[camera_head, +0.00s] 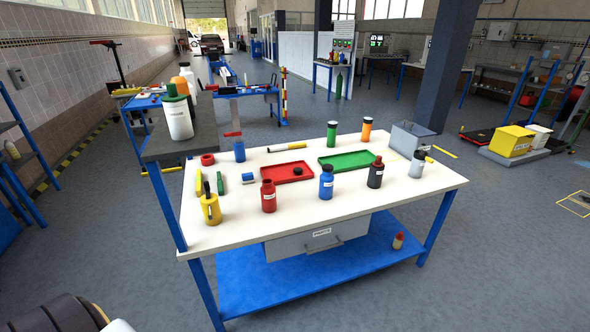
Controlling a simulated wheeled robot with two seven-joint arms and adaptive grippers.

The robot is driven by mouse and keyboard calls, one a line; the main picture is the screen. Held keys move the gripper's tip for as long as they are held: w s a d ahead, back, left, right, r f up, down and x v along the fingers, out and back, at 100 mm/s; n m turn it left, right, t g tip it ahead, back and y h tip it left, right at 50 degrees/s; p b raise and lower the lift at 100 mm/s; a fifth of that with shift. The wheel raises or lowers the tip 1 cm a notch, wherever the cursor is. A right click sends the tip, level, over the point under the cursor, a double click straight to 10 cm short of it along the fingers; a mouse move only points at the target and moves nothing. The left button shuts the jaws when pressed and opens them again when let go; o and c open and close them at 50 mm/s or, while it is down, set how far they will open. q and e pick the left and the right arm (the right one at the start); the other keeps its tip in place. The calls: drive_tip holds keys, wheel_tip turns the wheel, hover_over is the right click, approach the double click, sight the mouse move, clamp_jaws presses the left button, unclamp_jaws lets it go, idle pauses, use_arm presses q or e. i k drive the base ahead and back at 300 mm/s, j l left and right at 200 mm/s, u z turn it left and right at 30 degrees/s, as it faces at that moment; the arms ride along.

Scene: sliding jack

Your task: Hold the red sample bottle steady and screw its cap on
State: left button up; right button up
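The red sample bottle (268,198) stands upright near the front edge of the white workbench top (345,210). It has a white label, and its narrow red neck shows no cap on it. A small dark round piece that looks like a cap (297,171) lies in the red tray (276,175) behind the bottle. Neither of my grippers is in view. A dark ribbed part with a white piece at the bottom left corner may be part of my arm.
A yellow can (210,208) stands to the left. A green tray (350,161) and a grey bin (412,138) lie behind. Bare tabletop surrounds the red bottle's front.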

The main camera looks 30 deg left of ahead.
sight(268, 191)
drive_tip(key=i+u, duration=0.2)
drive_tip(key=i, duration=0.3)
drive_tip(key=i+u, duration=0.15)
drive_tip(key=i, duration=0.4)
drive_tip(key=i+l+u, duration=0.2)
drive_tip(key=i, duration=0.3)
drive_tip(key=i+l+u, duration=0.2)
drive_tip(key=i, duration=0.3)
